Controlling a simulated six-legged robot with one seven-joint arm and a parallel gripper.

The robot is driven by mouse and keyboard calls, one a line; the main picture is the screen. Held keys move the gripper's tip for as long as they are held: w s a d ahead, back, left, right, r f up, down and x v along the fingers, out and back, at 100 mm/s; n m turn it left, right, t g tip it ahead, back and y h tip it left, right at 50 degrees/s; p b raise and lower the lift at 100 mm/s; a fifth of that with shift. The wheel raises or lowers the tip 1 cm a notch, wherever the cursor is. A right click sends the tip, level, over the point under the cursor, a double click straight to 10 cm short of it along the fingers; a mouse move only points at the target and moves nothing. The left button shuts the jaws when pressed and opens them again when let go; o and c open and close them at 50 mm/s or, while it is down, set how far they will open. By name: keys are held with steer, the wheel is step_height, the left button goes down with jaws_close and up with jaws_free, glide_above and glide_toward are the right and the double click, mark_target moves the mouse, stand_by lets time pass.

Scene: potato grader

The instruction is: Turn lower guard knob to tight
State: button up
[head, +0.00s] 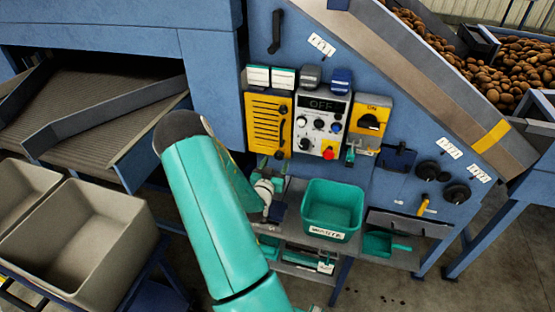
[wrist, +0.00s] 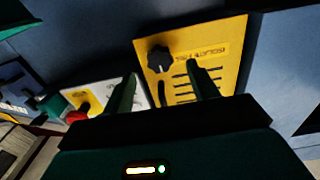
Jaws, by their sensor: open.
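The yellow guard (head: 262,122) with dark slots is fixed to the blue machine front in the head view. Its lower black knob (head: 279,154) sits near its bottom right corner. In the wrist view the guard (wrist: 225,48) appears upside down, and a black lobed knob (wrist: 158,60) shows at its corner beside printed text. My gripper (wrist: 163,86) is open and empty, with its fingers pointing towards the guard and the knob beyond and between them. No contact with the knob is visible. In the head view my green arm largely hides the gripper.
Right of the guard are the control panel (head: 322,104) reading OFF, its red button (head: 329,153) and the yellow ON switch box (head: 371,120). Below stands a green waste bin (head: 332,207) on a shelf. Grey crates (head: 85,240) stand at left.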

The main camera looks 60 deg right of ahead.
mark_target(279, 157)
steer(key=shift+w+d, duration=0.15)
steer(key=shift+d, duration=0.7)
steer(key=shift+w+d, duration=0.1)
steer(key=shift+d, duration=0.7)
steer(key=c, duration=1)
